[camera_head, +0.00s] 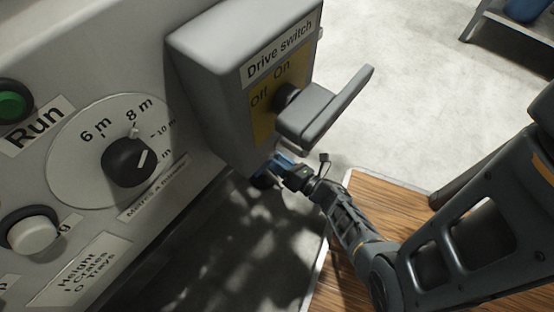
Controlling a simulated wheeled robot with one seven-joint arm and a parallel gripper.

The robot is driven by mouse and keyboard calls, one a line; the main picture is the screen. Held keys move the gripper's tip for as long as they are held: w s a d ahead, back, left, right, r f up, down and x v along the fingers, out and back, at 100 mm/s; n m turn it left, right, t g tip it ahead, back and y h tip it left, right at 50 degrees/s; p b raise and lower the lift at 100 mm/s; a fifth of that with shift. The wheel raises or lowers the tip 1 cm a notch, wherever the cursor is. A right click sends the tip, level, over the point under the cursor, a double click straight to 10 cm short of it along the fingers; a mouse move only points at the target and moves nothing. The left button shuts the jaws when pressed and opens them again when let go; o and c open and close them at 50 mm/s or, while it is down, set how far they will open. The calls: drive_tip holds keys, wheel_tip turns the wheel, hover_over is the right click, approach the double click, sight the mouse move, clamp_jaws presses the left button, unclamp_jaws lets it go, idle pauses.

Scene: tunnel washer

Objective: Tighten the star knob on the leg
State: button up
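My arm reaches in from the right, and my gripper (277,169) is small and low, just under the grey drive switch box. A bluish part shows at its tip, and I cannot tell whether that is a finger or something else. A small dark rounded shape lies at the fingertips, in shadow. It may be the star knob, but its shape is too small and dark to be sure. The leg cannot be made out, as the box and the shadow hide that area. I cannot tell whether the fingers are open or shut, or touching anything.
The drive switch box (205,62) with its jutting grey handle (325,108) overhangs my gripper. The panel at left carries a black dial (128,161), a green button (12,104) and a white button (32,232). A wooden surface (335,275) lies under my arm. Pale floor is open beyond.

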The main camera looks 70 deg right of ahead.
drive_tip(key=shift+a+f+m, duration=0.1)
drive_tip(key=shift+m, duration=8.8)
drive_tip(key=shift+f+m, duration=0.1)
drive_tip(key=shift+m, duration=8.8)
drive_tip(key=o, duration=1)
